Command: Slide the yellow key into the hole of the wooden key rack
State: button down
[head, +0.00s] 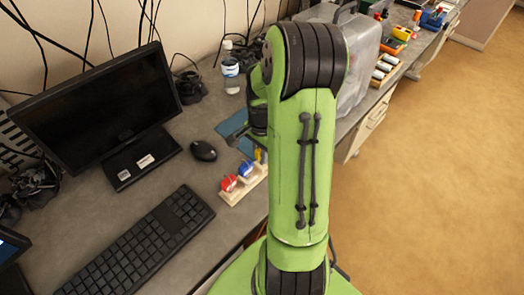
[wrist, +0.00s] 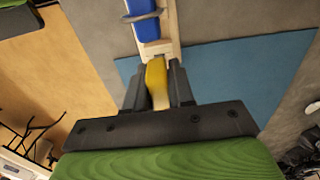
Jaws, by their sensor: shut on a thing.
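The wooden key rack (head: 232,197) lies on the grey desk, partly hidden behind my arm. It holds a red key (head: 229,183) and a blue key (head: 246,168). In the wrist view the pale wood of the rack (wrist: 172,30) runs up from my fingertips, with the blue key (wrist: 145,28) on it. My gripper (wrist: 157,75) is shut on the yellow key (wrist: 156,82), which stands between the two dark fingers at the near end of the rack. A bit of the yellow key shows in the head view (head: 258,155). The hole is hidden, so I cannot tell whether the key is in it.
A blue mat (wrist: 235,75) lies beside the rack under my gripper. A black mouse (head: 204,151), keyboard (head: 140,245) and monitor (head: 100,105) stand to the left. The desk's front edge is close on the right.

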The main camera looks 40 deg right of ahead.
jog(key=shift+f+b, duration=0.4)
jog(key=shift+f, duration=0.1)
dwell(0.3)
jog(key=shift+c, duration=2.4)
grip_release()
jog(key=shift+r, duration=0.15)
jog(key=shift+r+p, duration=2.9)
jog(key=shift+r, duration=0.6)
jog(key=shift+f, duration=0.1)
